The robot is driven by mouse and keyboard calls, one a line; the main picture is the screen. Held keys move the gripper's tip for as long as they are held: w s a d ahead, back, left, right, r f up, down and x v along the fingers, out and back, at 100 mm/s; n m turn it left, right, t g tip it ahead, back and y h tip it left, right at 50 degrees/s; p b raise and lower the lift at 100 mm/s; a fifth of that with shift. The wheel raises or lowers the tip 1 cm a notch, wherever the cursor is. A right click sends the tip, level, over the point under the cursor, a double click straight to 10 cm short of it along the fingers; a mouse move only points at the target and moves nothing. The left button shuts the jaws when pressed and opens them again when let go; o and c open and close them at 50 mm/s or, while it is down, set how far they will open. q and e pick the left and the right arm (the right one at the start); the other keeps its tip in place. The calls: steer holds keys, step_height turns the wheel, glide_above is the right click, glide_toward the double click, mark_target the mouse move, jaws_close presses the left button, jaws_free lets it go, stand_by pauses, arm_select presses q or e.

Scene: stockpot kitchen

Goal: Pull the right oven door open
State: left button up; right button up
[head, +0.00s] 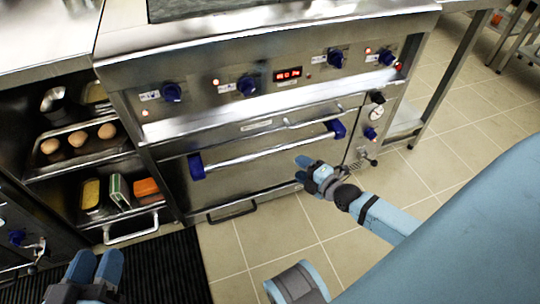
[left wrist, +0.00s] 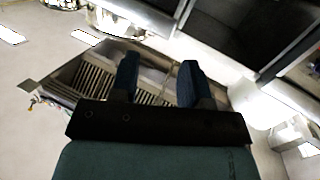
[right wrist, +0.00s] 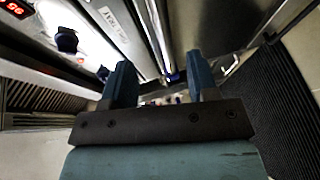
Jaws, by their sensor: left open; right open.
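The oven door (head: 240,172) is a steel panel on the front of the range and looks shut. Its long bar handle (head: 265,150) has a blue bracket at each end. My right gripper (head: 301,168) is open and empty, in front of the door near its right side, just below the bar in the picture. The gap between them is hard to judge. In the right wrist view (right wrist: 161,76) its fingers are apart, with a bright bar beyond them. My left gripper (head: 95,268) is open and empty at the lower left, over the dark mat and away from the door.
A control panel with blue knobs (head: 247,86) and a red display (head: 287,75) runs above the door. Open shelves (head: 60,170) with trays and eggs stand to the left. A dark ribbed mat (head: 170,265) lies below. Tiled floor (head: 270,235) before the door is clear.

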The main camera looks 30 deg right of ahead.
mark_target(276, 153)
steer(key=b+x, duration=0.5)
steer(key=x, duration=0.7)
steer(key=shift+f, duration=0.1)
steer(key=shift+w+a, duration=0.1)
steer(key=shift+w, duration=0.4)
arm_select(q)
steer(key=w+m, duration=0.1)
steer(key=a+m+t, duration=0.1)
steer(key=w+m+t, duration=0.1)
steer(key=shift+w+a+r+m+h, duration=0.3)
steer(key=shift+a+r+h, duration=0.05)
steer(key=shift+h, duration=0.05)
arm_select(e)
jaws_close()
